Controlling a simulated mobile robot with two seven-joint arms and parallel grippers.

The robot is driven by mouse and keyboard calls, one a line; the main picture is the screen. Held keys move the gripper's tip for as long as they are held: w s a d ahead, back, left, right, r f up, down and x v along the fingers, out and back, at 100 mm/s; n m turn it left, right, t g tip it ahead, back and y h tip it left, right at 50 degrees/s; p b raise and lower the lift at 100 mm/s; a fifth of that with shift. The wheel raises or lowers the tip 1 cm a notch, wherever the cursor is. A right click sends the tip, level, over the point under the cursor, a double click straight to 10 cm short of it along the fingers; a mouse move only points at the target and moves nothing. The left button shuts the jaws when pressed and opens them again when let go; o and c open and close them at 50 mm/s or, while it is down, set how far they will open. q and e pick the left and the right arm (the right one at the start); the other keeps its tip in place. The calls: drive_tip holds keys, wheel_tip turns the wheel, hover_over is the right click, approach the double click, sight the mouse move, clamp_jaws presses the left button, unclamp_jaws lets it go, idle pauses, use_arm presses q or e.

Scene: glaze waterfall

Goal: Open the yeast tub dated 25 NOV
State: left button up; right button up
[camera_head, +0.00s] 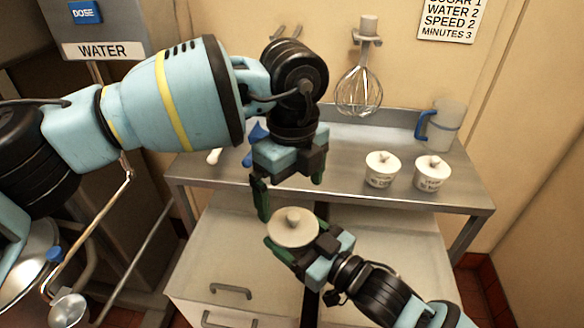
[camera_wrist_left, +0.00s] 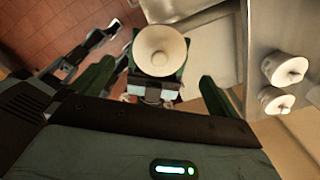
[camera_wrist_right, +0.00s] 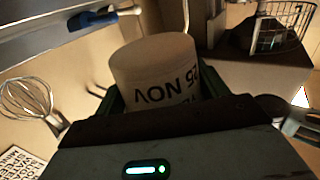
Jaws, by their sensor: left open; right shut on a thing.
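The cream yeast tub (camera_wrist_right: 155,75) shows upside-down black print reading 25 NOV in the right wrist view. My right gripper (camera_head: 304,240) is shut around its side and holds it in front of the table. Its round lid with a central knob (camera_head: 292,218) is on and faces up in the head view. My left gripper (camera_head: 290,184) is open and empty, just above and behind the tub. In the left wrist view the lid (camera_wrist_left: 160,50) lies beyond and between the open fingers, apart from them.
Two similar lidded tubs (camera_head: 382,169) (camera_head: 432,173) stand on the steel table (camera_head: 340,150); their print is too small to read. A blue-handled jug (camera_head: 445,126) stands behind them. A whisk (camera_head: 359,88) hangs on the wall. A blue-handled tool lies behind my left gripper.

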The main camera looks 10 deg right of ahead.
sight(292, 214)
use_arm(q)
drive_tip(key=shift+f, duration=3.55)
drive_tip(key=c, duration=1)
drive_tip(key=shift+o, duration=0.2)
drive_tip(key=shift+r, duration=0.3)
drive_tip(key=shift+r, duration=0.75)
drive_tip(key=shift+r, duration=0.15)
